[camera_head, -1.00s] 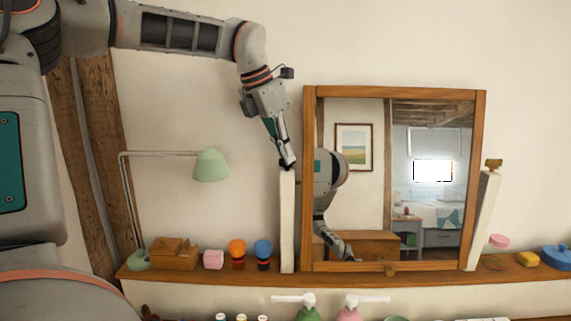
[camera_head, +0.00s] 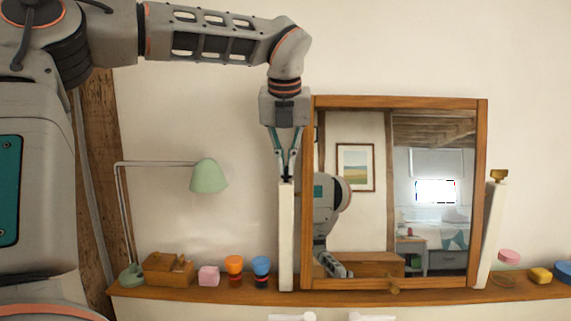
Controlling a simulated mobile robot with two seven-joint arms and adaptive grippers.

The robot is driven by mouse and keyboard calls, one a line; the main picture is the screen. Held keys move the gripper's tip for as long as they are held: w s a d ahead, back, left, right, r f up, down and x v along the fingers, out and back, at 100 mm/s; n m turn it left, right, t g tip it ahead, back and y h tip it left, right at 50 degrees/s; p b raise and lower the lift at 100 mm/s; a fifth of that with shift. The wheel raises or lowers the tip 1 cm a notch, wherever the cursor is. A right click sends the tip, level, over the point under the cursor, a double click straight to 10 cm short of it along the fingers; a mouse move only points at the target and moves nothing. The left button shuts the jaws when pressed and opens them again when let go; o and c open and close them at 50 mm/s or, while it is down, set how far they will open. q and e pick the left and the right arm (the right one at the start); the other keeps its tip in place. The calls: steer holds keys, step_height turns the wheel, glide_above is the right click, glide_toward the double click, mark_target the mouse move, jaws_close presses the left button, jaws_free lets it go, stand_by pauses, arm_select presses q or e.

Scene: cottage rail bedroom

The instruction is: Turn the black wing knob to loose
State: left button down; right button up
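The mirror (camera_head: 393,103) in a wooden frame stands between two white posts on a wooden shelf. My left gripper (camera_head: 287,178) points straight down at the top of the left white post (camera_head: 286,235). Its two fingers slope inward and their tips come together there, shut around the small dark black wing knob. The knob is almost wholly hidden by the fingertips, so I cannot read its angle. A brass-coloured knob (camera_head: 498,175) tops the right post (camera_head: 492,235), apart from my gripper. My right gripper is not in view.
The wooden shelf (camera_head: 215,296) holds a green lamp (camera_head: 208,176), a wooden box (camera_head: 168,271), a pink block (camera_head: 208,276), orange (camera_head: 234,266) and blue (camera_head: 261,266) topped items at left. The wall above is clear.

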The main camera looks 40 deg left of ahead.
arm_select(q)
steer(key=shift+n+g+p, duration=0.3)
steer(key=shift+n+g, duration=0.1)
steer(key=shift+n, duration=0.5)
steer(key=n+p, duration=0.1)
steer(key=n, duration=0.1)
steer(key=shift+w+r+n+g+y, duration=0.1)
steer(key=shift+r+n+g+y, duration=0.05)
steer(key=shift+n+g+y, duration=0.2)
steer(key=shift+d+n+g+y+p, duration=0.1)
steer(key=shift+n+g+y+p, duration=0.3)
steer(key=shift+n+p, duration=0.9)
steer(key=c, duration=2.3)
jaws_free()
steer(key=shift+o, duration=0.3)
